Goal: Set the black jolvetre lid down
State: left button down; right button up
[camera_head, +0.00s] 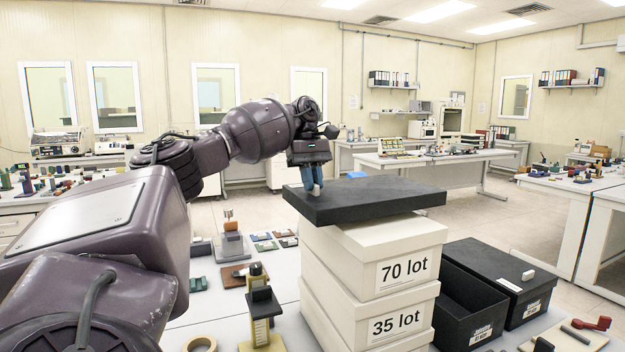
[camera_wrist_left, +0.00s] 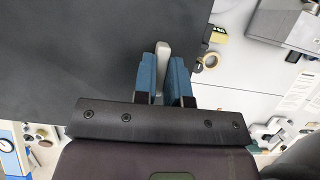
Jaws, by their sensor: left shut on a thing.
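The black lid (camera_head: 375,199) is a flat dark slab at the top of a stack of white boxes (camera_head: 345,253). It lies turned a little against the top box and overhangs it towards my left arm. Whether it rests fully on the box is hard to tell. My left gripper (camera_head: 313,188) points down at the lid's left end. In the left wrist view the blue fingers (camera_wrist_left: 167,82) are shut on a pale tab (camera_wrist_left: 163,55) at the lid's edge. The lid also fills the upper left of that view (camera_wrist_left: 75,60). My right gripper is out of view.
An open black box (camera_head: 468,308) and a lidded black box (camera_head: 505,272) stand right of the stack. A tape roll (camera_head: 200,345) and a small stand (camera_head: 262,305) are on the white table to the left. Other benches stand farther back.

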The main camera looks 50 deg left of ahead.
pick_arm(q)
jog(key=shift+p, duration=1.1)
dwell(1.5)
jog(key=shift+f+b, duration=0.5)
jog(key=shift+f, duration=0.55)
dwell(0.3)
jog(key=c, duration=1.1)
grip_release()
